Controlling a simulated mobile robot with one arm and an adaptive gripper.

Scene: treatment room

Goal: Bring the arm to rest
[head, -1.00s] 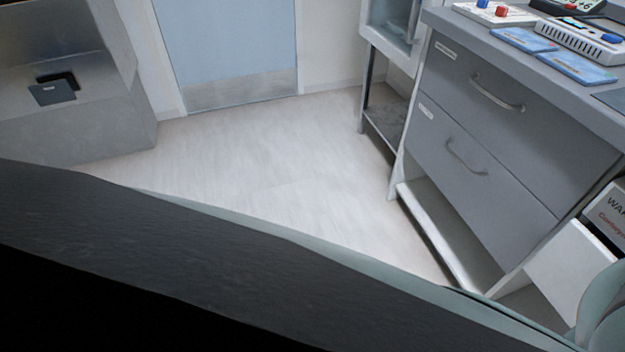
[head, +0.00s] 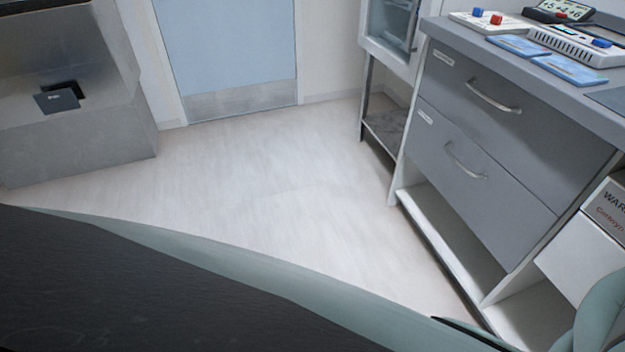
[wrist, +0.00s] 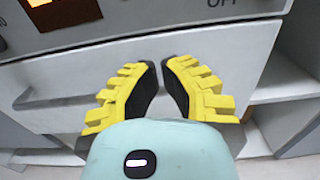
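My gripper (wrist: 160,66) shows in the wrist view with yellow ribbed fingers and dark pads. The fingertips are close together with a narrow gap between them, and nothing is held there. The fingers point at a pale front panel (wrist: 215,52) with a long handle (wrist: 60,101); I cannot tell how far away it is. In the head view, my dark and teal arm covers the lower part of the picture, and the gripper is not visible there.
A grey drawer cabinet (head: 485,150) stands at the right, its worktop (head: 470,40) holding devices and blue packets (head: 570,70). A metal block (head: 80,130) with a dark square item (head: 57,100) stands at the left. The floor (head: 250,180) between is clear before a blue door (head: 225,45).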

